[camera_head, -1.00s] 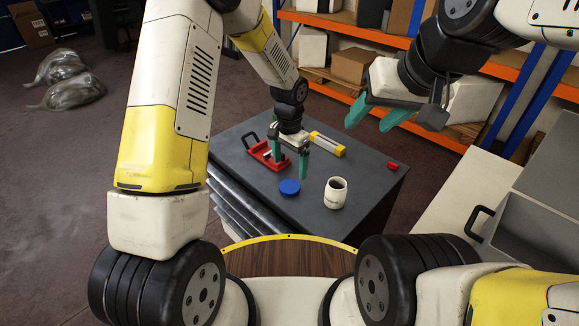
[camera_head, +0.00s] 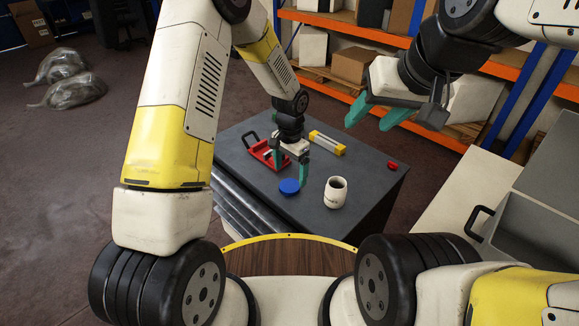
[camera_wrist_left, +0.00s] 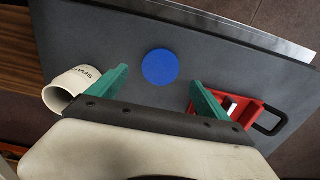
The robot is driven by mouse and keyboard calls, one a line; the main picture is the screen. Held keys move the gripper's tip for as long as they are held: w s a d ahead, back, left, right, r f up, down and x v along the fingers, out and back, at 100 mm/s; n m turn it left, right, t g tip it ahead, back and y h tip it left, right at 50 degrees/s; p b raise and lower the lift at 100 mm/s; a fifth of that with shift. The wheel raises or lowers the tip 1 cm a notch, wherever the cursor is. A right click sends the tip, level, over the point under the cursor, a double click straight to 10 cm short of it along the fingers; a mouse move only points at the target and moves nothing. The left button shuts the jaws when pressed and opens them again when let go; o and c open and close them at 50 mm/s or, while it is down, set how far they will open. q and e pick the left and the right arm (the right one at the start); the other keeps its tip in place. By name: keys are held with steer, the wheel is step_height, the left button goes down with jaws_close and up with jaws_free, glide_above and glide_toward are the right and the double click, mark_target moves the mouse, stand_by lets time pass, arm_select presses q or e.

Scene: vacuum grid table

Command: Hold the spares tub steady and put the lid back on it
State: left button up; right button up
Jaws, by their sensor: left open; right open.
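The white spares tub (camera_head: 336,192) stands upright and open on the dark table. It also shows in the left wrist view (camera_wrist_left: 66,90), with lettering on its side. The blue round lid (camera_head: 289,187) lies flat on the table to the left of the tub; it also shows in the left wrist view (camera_wrist_left: 160,67). My left gripper (camera_head: 291,174) is open and empty over the table, close to the lid. In the left wrist view its green fingers (camera_wrist_left: 158,88) stand wide apart, with the lid seen between them. My right gripper (camera_head: 374,116) is open and empty, raised high, away from the tub.
A yellow-and-white block (camera_head: 327,143) and a small red piece (camera_head: 392,165) lie on the table (camera_head: 365,215). The table's front right is clear. An orange shelf stands behind.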

mark_target(290, 185)
arm_select(q)
step_height(290, 185, down, 5)
steer(key=shift+f, duration=0.1)
stand_by(0.4)
steer(key=c, duration=1.4)
